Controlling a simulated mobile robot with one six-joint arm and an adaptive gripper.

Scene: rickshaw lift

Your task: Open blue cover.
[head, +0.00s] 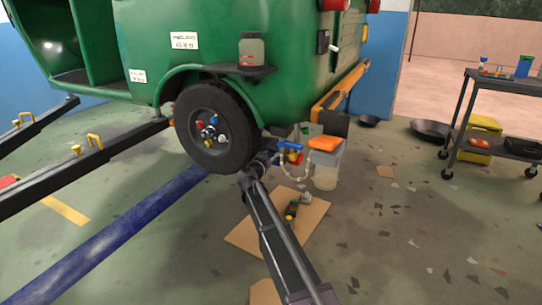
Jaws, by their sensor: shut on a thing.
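A blue cover-like part (290,146) shows below the green rickshaw (225,50), just right of the wheel (214,127). It is small, and its hinge and edges cannot be made out. My gripper (271,158) is at the lower left end of this blue part and looks shut on it. The fingertips are small and partly hidden at this distance. Small blue, red and yellow caps also sit at the wheel's hub.
An orange-topped grey box (325,150) and a pale bucket (326,178) stand just right of my gripper. Cardboard (245,235) with small items lies below my arm. Black lift arms (90,165) extend at left. A tool cart (500,85) stands at right. Open floor lies between.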

